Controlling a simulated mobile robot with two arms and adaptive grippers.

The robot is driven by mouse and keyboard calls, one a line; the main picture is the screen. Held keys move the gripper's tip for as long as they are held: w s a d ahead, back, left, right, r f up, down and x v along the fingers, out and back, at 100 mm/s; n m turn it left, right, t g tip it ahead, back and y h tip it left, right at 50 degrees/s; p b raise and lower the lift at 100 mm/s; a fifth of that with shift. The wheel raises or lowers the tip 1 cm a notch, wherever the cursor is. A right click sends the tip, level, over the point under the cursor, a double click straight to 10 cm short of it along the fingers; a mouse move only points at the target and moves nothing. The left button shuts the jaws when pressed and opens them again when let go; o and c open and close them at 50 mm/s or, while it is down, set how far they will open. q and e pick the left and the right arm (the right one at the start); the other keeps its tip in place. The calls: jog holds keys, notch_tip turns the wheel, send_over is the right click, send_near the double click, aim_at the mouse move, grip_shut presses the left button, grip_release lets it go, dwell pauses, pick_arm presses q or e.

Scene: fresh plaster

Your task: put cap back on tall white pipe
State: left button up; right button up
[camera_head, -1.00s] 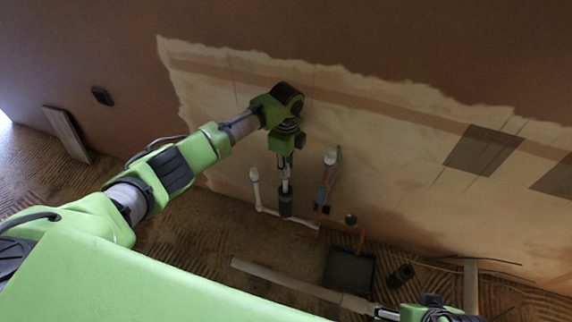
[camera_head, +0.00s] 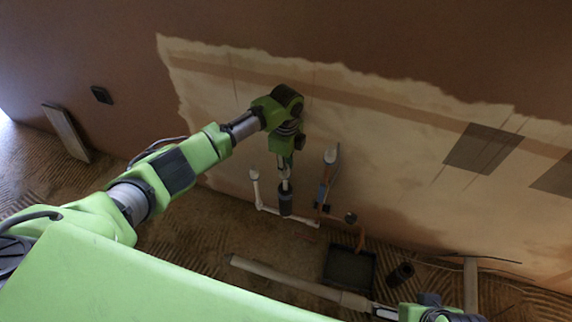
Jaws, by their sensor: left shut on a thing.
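My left gripper (camera_head: 286,178) points down in front of the bare wall patch, shut on a dark grey cylinder (camera_head: 285,202) that looks like the cap. A white pipe (camera_head: 256,190) stands upright just left of it, with a wider pale top. It joins a low white run (camera_head: 300,219) that passes below the held piece. The held piece appears apart from the pipe's top, though depth is hard to judge. Another pipe with a white top (camera_head: 330,157) stands to the right. My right gripper (camera_head: 386,313) is at the bottom edge by a beige pole; its fingers are too unclear to read.
The long beige pole (camera_head: 290,281) lies across the ribbed floor. A dark square tray (camera_head: 349,267) and a dark cylinder (camera_head: 401,274) are near the wall. Blue and copper pipes (camera_head: 323,195) stand right of my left gripper. A board (camera_head: 66,133) leans at left.

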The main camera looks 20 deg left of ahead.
pick_arm(q)
jog(key=o, duration=1.1)
jog(key=shift+c, duration=0.2)
jog(key=o, duration=0.4)
jog(key=shift+o, duration=0.5)
